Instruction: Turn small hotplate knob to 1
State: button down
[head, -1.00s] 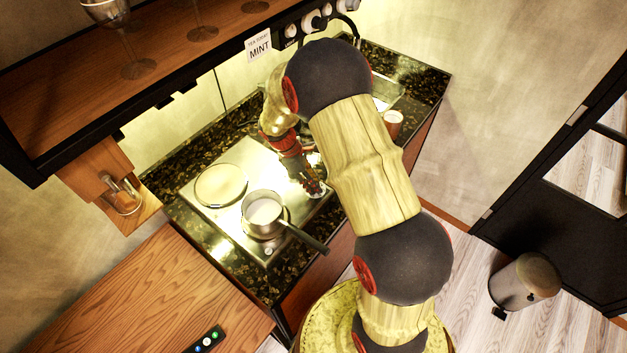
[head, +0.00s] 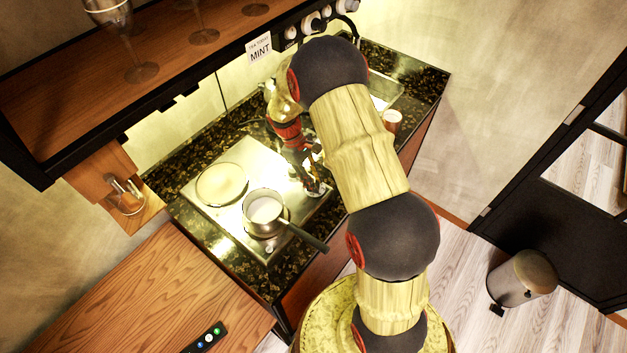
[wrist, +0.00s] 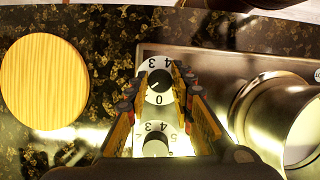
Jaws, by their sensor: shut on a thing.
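My gripper (wrist: 160,90) is shut on a round knob (wrist: 158,88) at the hotplate's front edge. The knob has a white dial; the digits 3 and 4 show at its far side and 0 at its near side. The fingers hide its sides. A second white dial knob (wrist: 155,140) lies nearer the palm, between the fingers but apart from the tips. In the head view my gripper (head: 315,190) reaches down to the right end of the steel hotplate (head: 212,222). The frames do not show which knob is labelled small.
A pot (head: 264,213) with its handle towards the front edge stands on the hotplate beside my gripper. A pale round plate (head: 221,183) is behind it. In the wrist view a round wooden disc (wrist: 44,82) lies left on the dark counter. A shelf overhangs the back.

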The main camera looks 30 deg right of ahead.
jog(key=c, duration=1.5)
grip_release()
jog(key=shift+c, duration=0.2)
jog(key=v, duration=0.7)
jog(key=shift+r, duration=0.25)
